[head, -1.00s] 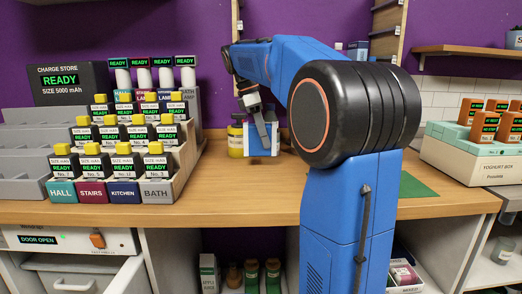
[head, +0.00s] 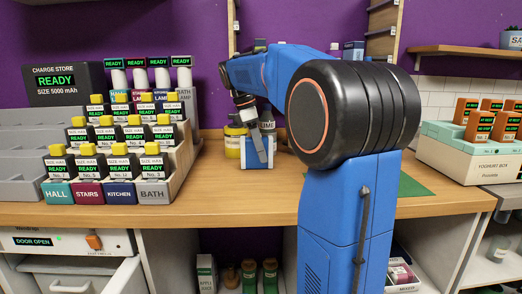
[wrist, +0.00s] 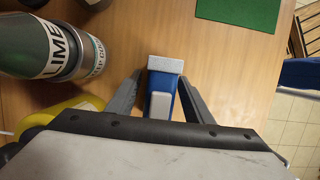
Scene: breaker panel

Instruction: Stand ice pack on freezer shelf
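The ice pack (head: 262,158), blue with a pale end and a white label, stands upright on the wooden counter at the back middle. In the wrist view the ice pack (wrist: 165,66) lies between the two grey fingers. My gripper (head: 256,140) is open around it, with gaps showing on both sides. The gripper points down at the pack and hides part of it in the head view. A white appliance marked DOOR OPEN (head: 40,241), seemingly the freezer, is at the lower left; its shelf is not clearly seen.
A yellow-based container (head: 233,146) stands just left of the pack, and a can marked LIME (wrist: 62,50) is close by. A tiered battery rack (head: 178,165) fills the counter's left. A green mat (wrist: 238,12) and a yoghurt box (head: 463,163) are to the right.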

